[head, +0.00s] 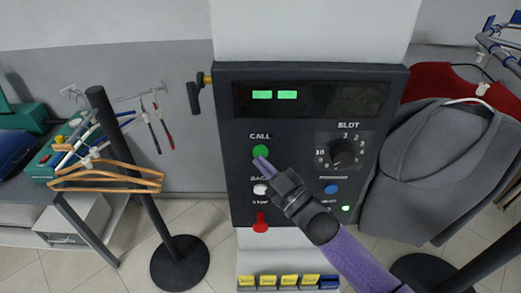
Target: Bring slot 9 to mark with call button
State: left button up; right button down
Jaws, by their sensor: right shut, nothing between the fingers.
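The dark control panel (293,170) stands upright in front of me. Its green CALL button (260,151) is at the upper left, under a display (310,99) with two lit green blocks. The black slot dial (342,153) is at the right, ringed by small numbers; its pointer is too small to read. My right gripper (262,163) is shut and empty. Its fingertips overlap the lower edge of the CALL button; I cannot tell whether they touch it. My left gripper is not in view.
The panel also has a white BACK button (261,188), a red stop knob (261,223), a blue button (331,189) and a crank (196,96). Grey and red garments (425,160) hang close on the right. Wooden hangers (110,178) and a dark post (135,170) are left.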

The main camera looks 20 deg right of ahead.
jog(key=shift+s+a, duration=0.1)
jog(key=shift+s, duration=0.2)
jog(key=s+p, duration=0.1)
jog(key=s, duration=0.1)
jog(key=s+a+p, duration=0.1)
jog(key=s, duration=0.1)
jog(key=shift+s+a+p, duration=0.2)
jog(key=shift+s+p, duration=0.2)
jog(key=shift+f, duration=0.1)
dwell(0.4)
